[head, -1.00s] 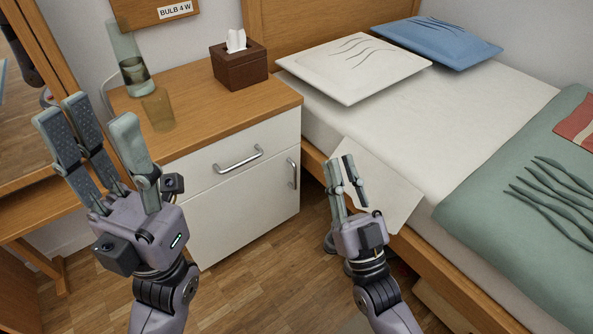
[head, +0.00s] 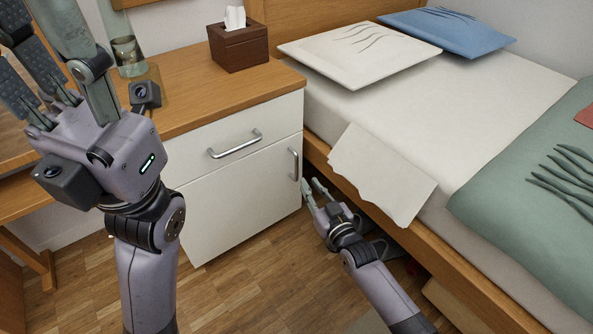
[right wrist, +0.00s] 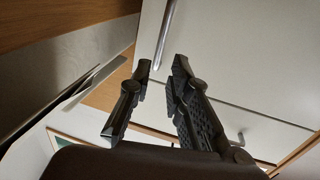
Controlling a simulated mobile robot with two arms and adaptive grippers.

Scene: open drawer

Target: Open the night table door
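The night table (head: 272,78) has a wood top and a white front. Its door (head: 225,212) is closed and bears a vertical metal handle (head: 294,163) near its right edge. The handle also shows at the top of the right wrist view (right wrist: 166,42). My right gripper (head: 314,188) is low beside the bed, just below and right of the handle. In the right wrist view its fingers (right wrist: 161,70) are apart and empty, with the handle end just beyond the fingertips. My left gripper (head: 45,40) is raised at the left, fingers spread and empty; some tips are cut off.
A drawer with a horizontal handle (head: 236,144) is shut above the door. A tissue box (head: 240,47) and a lamp stand on top. The bed frame (head: 318,150) runs close along the right, leaving a narrow gap for my right arm.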

